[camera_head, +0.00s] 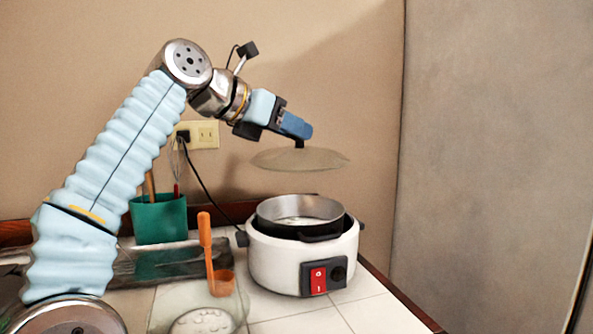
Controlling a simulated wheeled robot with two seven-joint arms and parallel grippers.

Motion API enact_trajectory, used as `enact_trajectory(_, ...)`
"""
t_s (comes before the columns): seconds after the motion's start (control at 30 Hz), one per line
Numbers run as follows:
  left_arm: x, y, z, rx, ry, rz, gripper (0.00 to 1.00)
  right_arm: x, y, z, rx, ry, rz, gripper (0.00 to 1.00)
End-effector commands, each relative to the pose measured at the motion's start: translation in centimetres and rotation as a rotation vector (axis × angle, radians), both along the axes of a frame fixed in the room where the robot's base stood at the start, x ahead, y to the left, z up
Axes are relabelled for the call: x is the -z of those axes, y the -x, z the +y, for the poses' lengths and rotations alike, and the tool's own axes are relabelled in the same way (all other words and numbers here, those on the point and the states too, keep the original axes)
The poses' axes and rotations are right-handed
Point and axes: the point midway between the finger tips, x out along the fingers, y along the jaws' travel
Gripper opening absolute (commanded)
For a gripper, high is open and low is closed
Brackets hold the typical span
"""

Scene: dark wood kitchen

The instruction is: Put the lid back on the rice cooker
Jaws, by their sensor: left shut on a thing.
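The lid (300,159) is a flat, pale round disc with a dark knob on top. My left gripper (299,139) is shut on that knob and holds the lid roughly level in the air. The lid hangs above the rice cooker (276,262), with a clear gap below it. The cooker is white, with a red switch and a dark knob on its front. Its metal pot (300,208) is open at the top, with something pale inside. My right gripper is not in view.
A green utensil holder (159,221) stands at the back left. An orange ladle (208,254) stands just left of the cooker, near a clear plate-like item (170,301). A cord runs from the wall outlet (205,135). A grey panel (490,150) rises at the right.

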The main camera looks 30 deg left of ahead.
Motion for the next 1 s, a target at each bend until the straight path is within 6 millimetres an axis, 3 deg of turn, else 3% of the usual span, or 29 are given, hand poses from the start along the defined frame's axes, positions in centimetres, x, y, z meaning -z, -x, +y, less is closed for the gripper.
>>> enact_trajectory(0.1,2.2,-1.4,0.8,-0.004,0.000,0.002,0.00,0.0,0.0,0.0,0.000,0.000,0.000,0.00)
enact_trajectory(0.4,4.9,-3.5,1.7,-0.003,0.002,0.001,0.00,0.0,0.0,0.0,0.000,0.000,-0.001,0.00)
enact_trajectory(0.6,7.4,-3.4,1.7,-0.003,0.000,-0.001,0.00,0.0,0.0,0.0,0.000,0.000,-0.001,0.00)
enact_trajectory(1.0,8.1,-3.5,1.6,-0.001,0.000,-0.002,0.00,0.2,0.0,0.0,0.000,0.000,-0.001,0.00)
